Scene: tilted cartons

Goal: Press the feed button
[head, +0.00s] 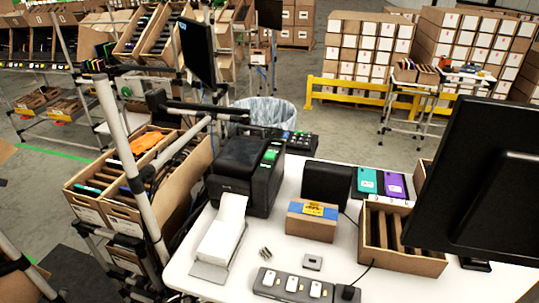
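A black label printer (240,164) stands at the left back of the white table. White paper (222,228) lies in front of the printer on a grey holder. Neither of my grippers is in view, and nothing touches the printer.
A cardboard box (312,222), a divided carton (372,258), a power strip (292,289) and a dark monitor (480,170) stand on the white table (190,275). A grey pole (130,165) and tilted cartons (110,205) are left of the printer. Some table between paper and box is clear.

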